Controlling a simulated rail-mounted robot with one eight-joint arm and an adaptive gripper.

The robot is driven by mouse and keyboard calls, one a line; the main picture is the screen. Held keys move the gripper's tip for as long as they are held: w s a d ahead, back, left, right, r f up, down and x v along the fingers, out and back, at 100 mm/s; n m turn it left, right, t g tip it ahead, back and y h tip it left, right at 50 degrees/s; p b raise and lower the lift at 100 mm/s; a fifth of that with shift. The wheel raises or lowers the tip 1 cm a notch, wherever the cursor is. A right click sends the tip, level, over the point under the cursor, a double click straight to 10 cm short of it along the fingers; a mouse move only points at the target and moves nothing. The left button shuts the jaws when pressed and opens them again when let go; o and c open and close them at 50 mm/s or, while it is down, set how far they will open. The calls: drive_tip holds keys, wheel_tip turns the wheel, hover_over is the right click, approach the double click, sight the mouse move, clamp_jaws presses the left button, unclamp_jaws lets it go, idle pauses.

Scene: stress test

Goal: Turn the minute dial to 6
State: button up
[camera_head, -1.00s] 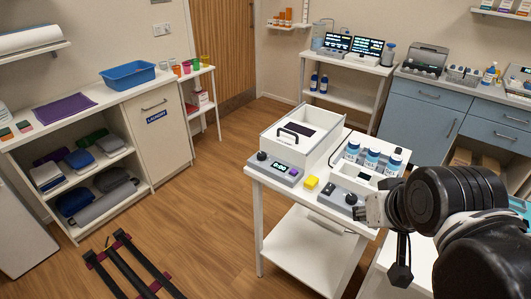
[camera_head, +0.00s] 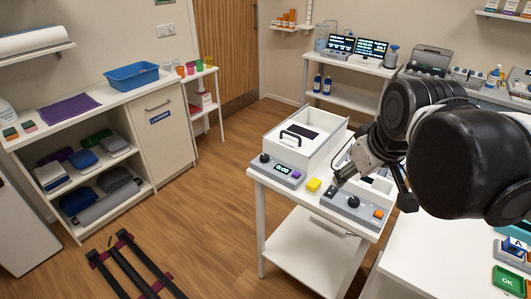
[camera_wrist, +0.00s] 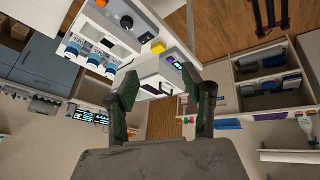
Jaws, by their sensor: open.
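Two grey control panels stand on the white cart. The left panel (camera_head: 275,171) has a black knob (camera_head: 264,157), a lit display (camera_head: 282,169) and a purple button (camera_head: 295,175). The right panel (camera_head: 365,214) has a black dial (camera_head: 353,201) and an orange button (camera_head: 379,213); its dial also shows in the wrist view (camera_wrist: 127,21). I cannot read dial markings, nor tell which is the minute dial. My gripper (camera_head: 340,181) is above the cart near the right panel, tilted downward. In the wrist view its fingers (camera_wrist: 166,85) are apart with nothing between them.
A yellow block (camera_head: 314,184) sits between the panels. A white box with a black handle (camera_head: 290,135) stands behind the left panel. Several blue-labelled bottles (camera_wrist: 93,60) stand close by; my arm hides them in the head view.

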drive_tip(key=w+a+r+n+g, duration=0.1)
drive_tip(key=w+a+r+n, duration=0.15)
drive_tip(key=w, duration=0.35)
drive_tip(key=w+a+r+n, duration=0.1)
drive_tip(key=w+n, duration=0.3)
drive_tip(key=w, duration=0.1)
drive_tip(key=n+g+p, duration=0.3)
drive_tip(key=n+g, duration=0.1)
drive_tip(key=n, duration=1)
hover_over(265, 156)
wheel_tip(265, 156, down, 12)
drive_tip(key=f, duration=0.1)
wheel_tip(265, 156, down, 13)
drive_tip(key=shift+p, duration=0.4)
clamp_jaws()
